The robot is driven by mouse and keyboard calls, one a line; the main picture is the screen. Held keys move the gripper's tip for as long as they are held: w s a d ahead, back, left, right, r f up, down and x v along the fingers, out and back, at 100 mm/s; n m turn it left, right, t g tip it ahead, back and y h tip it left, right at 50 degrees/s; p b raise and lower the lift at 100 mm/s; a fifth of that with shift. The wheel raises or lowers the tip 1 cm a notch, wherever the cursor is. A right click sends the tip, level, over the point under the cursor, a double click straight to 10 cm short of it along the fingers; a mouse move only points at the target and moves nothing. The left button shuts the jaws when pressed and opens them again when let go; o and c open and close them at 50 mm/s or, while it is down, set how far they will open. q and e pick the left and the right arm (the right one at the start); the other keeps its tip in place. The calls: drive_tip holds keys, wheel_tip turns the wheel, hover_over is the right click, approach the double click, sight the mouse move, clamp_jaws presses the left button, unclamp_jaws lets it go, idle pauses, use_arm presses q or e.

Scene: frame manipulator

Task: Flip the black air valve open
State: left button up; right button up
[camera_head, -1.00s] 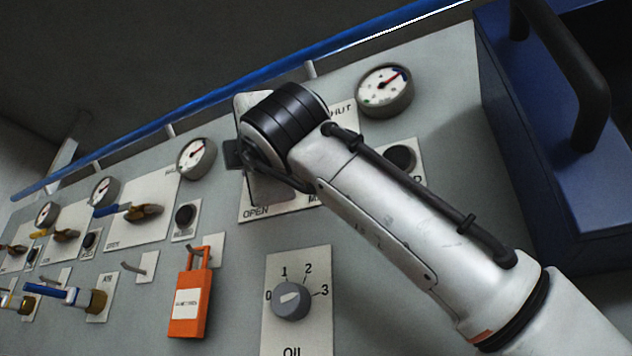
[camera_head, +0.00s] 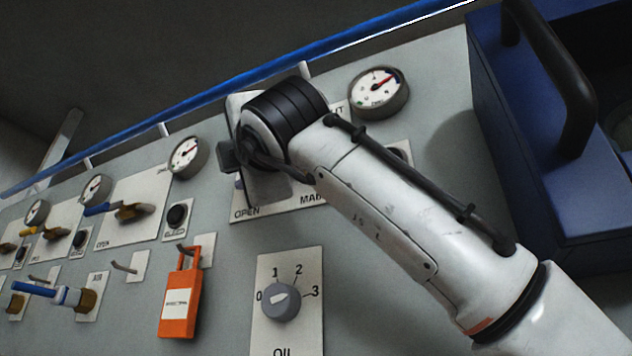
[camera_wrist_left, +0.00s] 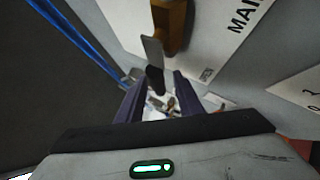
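The arm that enters the head view from the lower right reaches the panel plate marked OPEN and MAIN (camera_head: 276,207). The left wrist view shows the same MAIN plate (camera_wrist_left: 222,42), so I take it as my left arm. There, a brass valve body (camera_wrist_left: 169,24) carries a grey lever (camera_wrist_left: 152,50) with a black handle end (camera_wrist_left: 155,79). My left gripper (camera_wrist_left: 159,88) has its two dark fingers apart, with the black handle end showing between or just beyond their tips; contact is unclear. In the head view the wrist hides the valve. My right gripper is not in view.
A blue rail (camera_head: 215,92) runs along the panel's top edge. A gauge (camera_head: 378,91) sits right of the wrist. A blue box with a black handle (camera_head: 520,190) stands at right. An orange padlock (camera_head: 181,300) and an OIL knob (camera_head: 282,301) are below. Smaller valves line the left.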

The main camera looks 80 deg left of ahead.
use_arm(q)
drive_tip(key=shift+d, duration=0.1)
drive_tip(key=b+v, duration=0.2)
drive_tip(key=v, duration=0.8)
drive_tip(key=shift+f, duration=0.1)
idle(0.4)
